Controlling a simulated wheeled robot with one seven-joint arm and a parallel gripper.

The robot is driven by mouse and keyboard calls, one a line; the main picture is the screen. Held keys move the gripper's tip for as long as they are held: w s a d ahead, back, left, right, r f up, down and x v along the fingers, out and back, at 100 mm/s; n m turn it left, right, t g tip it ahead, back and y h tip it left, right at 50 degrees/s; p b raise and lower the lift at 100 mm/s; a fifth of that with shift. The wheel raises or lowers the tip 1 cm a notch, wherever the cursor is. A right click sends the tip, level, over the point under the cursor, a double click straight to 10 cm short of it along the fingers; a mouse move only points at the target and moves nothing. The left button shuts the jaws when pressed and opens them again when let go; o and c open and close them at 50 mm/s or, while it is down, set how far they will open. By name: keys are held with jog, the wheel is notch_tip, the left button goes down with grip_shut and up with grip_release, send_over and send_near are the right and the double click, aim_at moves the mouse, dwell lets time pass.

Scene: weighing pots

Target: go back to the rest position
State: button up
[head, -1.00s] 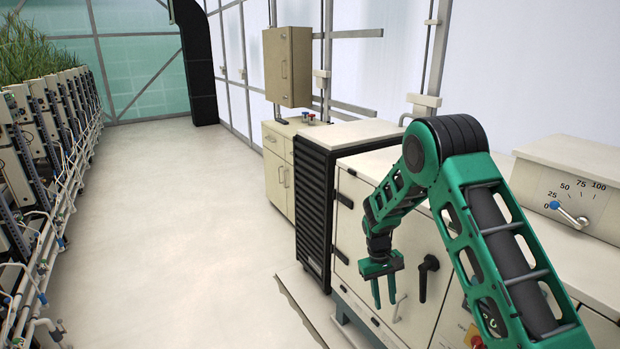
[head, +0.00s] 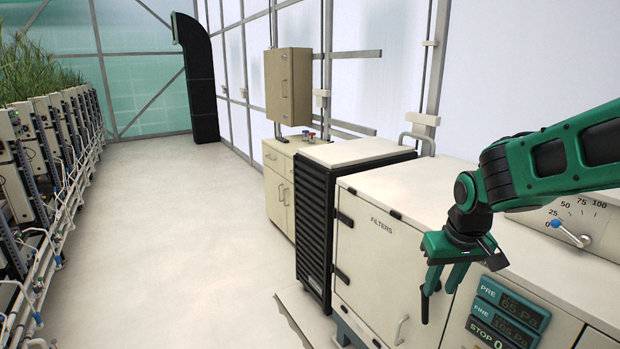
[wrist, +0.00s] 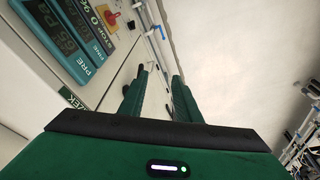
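My gripper (head: 445,284) hangs at the right of the head view, fingers pointing down, in front of the filter cabinet (head: 375,270). In the wrist view its two green fingers (wrist: 161,78) stand apart with nothing between them. My arm reaches in from the right edge, roughly level. Part of a black handle (head: 424,308) on the cabinet shows just below and behind the gripper; its upper part is hidden. I cannot tell the exact gap between gripper and cabinet front.
A panel with PRE and FINE displays (head: 510,308) is right of the gripper. A dial box (head: 590,222) stands behind my arm. A black louvred unit (head: 313,225) and a beige cupboard (head: 278,190) stand farther back. Plant racks line the left; the floor (head: 180,240) between is clear.

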jog(key=s+d+m+g, duration=0.1)
jog(key=s+d+m, duration=0.2)
jog(key=s, duration=0.9)
jog(key=s+d+r+m+g, duration=0.1)
jog(key=s+d+m, duration=0.3)
jog(key=s+d, duration=0.5)
jog(key=s, duration=0.4)
jog(key=shift+s+d+r+g, duration=0.15)
jog(key=shift+s+r+g, duration=0.15)
jog(key=shift+g, duration=0.1)
